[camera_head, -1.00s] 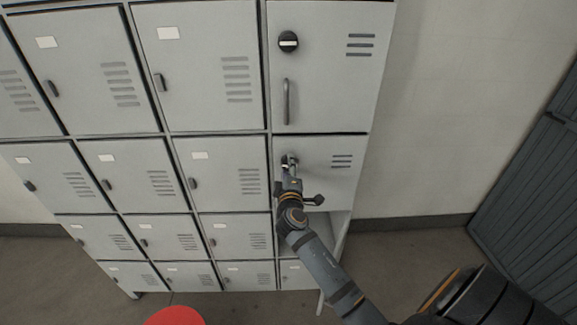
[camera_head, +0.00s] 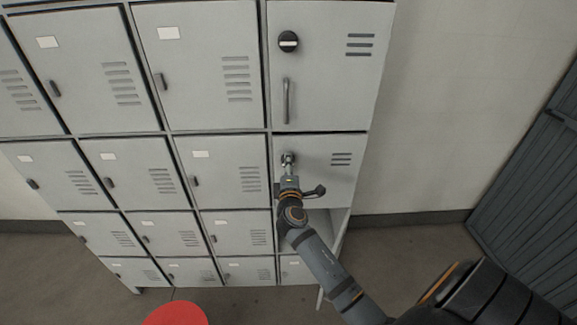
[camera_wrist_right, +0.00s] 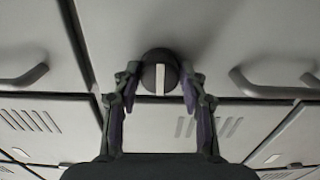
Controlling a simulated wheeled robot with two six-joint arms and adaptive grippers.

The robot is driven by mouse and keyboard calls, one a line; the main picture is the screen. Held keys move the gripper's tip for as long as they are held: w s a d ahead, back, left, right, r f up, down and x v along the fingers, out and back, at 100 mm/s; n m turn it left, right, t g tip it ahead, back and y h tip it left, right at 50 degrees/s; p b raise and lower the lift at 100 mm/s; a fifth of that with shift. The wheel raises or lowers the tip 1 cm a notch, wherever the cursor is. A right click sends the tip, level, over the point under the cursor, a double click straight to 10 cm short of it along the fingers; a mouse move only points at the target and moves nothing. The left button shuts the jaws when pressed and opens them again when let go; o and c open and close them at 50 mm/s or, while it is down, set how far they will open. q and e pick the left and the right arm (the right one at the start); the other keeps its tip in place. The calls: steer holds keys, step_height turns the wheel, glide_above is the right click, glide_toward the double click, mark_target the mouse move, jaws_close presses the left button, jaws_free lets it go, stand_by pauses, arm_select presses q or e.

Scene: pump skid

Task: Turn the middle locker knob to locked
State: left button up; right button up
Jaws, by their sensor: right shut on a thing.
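The middle locker door (camera_head: 318,184) is in the right-hand column, below the top locker. Its round dark knob (camera_head: 288,158) is near the upper left of that door, partly covered by my right gripper (camera_head: 288,163). In the right wrist view the knob (camera_wrist_right: 160,73) is black with a pale bar that stands upright in that picture. The two fingers of my right gripper (camera_wrist_right: 159,84) are on either side of the knob and shut on it. My left gripper is not in view.
The top right locker (camera_head: 330,95) has a similar knob (camera_head: 288,42) with a level pale bar, and a long handle (camera_head: 287,101). Below the middle door a compartment stands open. A red round object (camera_head: 175,314) is at the bottom edge.

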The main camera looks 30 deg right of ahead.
steer(key=o, duration=1.2)
steer(key=shift+c, duration=0.2)
steer(key=v, duration=1.2)
steer(key=shift+s, duration=0.1)
